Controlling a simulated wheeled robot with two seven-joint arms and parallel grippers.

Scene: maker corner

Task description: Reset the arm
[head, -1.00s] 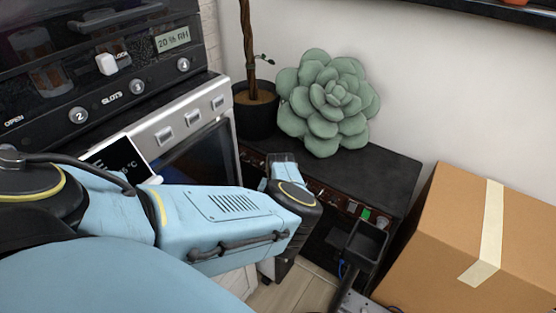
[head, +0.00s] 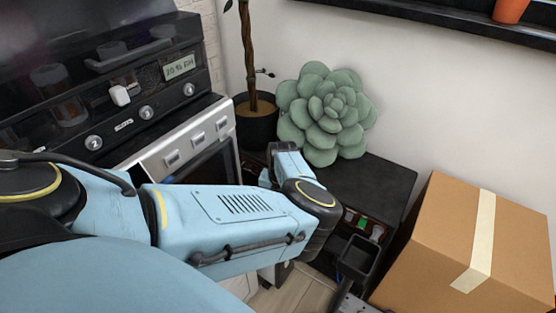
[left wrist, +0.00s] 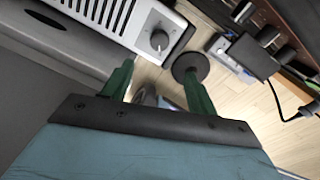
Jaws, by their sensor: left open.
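My left arm (head: 235,215) comes in from the left in the head view, light blue with a dark joint at its far end. Its gripper cannot be made out there. In the left wrist view my left gripper (left wrist: 157,82) shows two green fingers spread apart with nothing between them. It points down past a white unit with a grey knob (left wrist: 158,40) toward a light wood floor (left wrist: 240,112). My right gripper is in neither view.
A black-and-silver machine (head: 150,110) stands left, close to my arm. A dark cabinet (head: 375,185) holds a green succulent (head: 325,112) and a potted trunk (head: 257,128). A taped cardboard box (head: 450,235) stands right. A dark shelf (head: 440,22) crosses the top. A cable (left wrist: 285,115) hangs nearby.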

